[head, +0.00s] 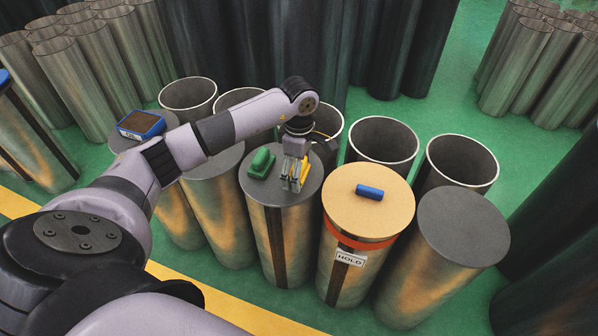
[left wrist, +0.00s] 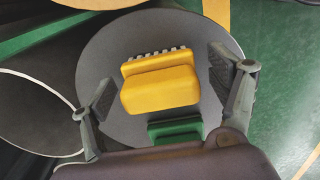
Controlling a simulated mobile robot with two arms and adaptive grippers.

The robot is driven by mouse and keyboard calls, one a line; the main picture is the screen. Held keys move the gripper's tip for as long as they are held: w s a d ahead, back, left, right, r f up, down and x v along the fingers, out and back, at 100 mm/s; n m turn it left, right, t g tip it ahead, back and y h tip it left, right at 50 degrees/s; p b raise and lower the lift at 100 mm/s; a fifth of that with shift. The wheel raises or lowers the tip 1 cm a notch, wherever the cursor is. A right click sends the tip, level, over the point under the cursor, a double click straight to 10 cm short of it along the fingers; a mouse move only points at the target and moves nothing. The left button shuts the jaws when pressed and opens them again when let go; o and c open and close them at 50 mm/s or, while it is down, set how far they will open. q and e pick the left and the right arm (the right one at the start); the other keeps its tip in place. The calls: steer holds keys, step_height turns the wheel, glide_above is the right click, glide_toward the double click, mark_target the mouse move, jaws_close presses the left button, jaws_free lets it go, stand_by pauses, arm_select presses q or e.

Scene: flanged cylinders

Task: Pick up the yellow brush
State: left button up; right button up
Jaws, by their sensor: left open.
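The yellow brush (head: 304,172) lies on the grey lid of the middle front cylinder (head: 285,200), partly hidden by my left gripper in the head view. In the left wrist view the yellow brush (left wrist: 160,90) shows its smooth yellow back, with pale bristle tufts along the far edge. My left gripper (head: 294,174) points down over the brush. In the left wrist view its open fingers (left wrist: 161,78) stand on either side of the brush, with a gap on both sides. My right gripper is not in view.
A green brush-like object (head: 261,162) lies beside the yellow one on the same lid, close to it. A blue item (head: 369,192) lies on the tan lid marked HOLD. A blue box (head: 141,125) sits on a left lid. Open cylinders (head: 382,142) stand behind.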

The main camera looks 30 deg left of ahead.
arm_select(q)
steer(key=c, duration=1.3)
